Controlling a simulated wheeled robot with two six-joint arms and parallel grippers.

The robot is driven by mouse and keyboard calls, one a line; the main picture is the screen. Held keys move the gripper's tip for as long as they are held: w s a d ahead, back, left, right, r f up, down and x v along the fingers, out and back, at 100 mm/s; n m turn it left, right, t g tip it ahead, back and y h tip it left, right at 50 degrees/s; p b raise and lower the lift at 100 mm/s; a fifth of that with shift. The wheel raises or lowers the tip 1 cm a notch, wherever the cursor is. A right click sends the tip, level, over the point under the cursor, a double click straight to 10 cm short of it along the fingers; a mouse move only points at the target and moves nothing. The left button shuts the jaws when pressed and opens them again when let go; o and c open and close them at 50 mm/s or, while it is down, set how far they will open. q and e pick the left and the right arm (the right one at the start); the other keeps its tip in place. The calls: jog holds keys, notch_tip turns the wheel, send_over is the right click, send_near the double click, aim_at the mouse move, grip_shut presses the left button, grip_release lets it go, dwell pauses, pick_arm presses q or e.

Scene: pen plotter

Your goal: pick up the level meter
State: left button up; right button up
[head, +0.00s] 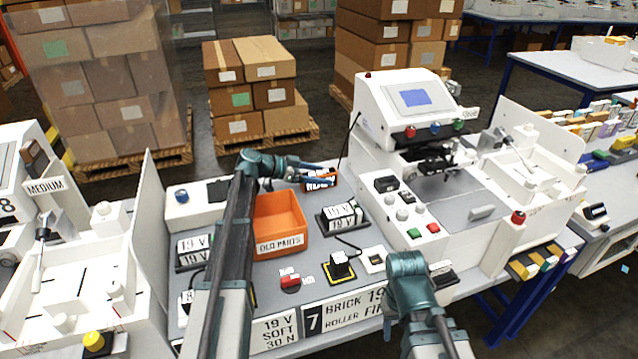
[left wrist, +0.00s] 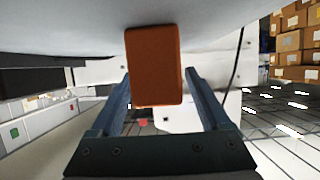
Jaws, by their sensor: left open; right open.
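A small orange-red box with a dark, white-lettered front, which looks like the level meter (head: 321,184), stands at the back of the bench in the head view. In the left wrist view the orange-brown block (left wrist: 153,62) sits between and just beyond the two fingers. My left gripper (head: 326,174) is open at the box, with its fingers on either side and visible gaps. Part of the box is hidden by the gripper in the head view. My right arm's teal joint shows at the lower right of the head view, but its fingers do not show.
An orange old-parts bin (head: 278,224) stands left of the middle of the bench. A white plotter machine (head: 405,110) with a screen rises to the right. A red-and-white piece (head: 290,281) and a yellow-based black part (head: 340,266) lie in front.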

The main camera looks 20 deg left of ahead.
aim_at(319, 172)
pick_arm(q)
grip_shut()
dwell(0.3)
jog(key=shift+r, duration=0.1)
notch_tip(319, 172, up, 10)
jog(key=p, duration=1)
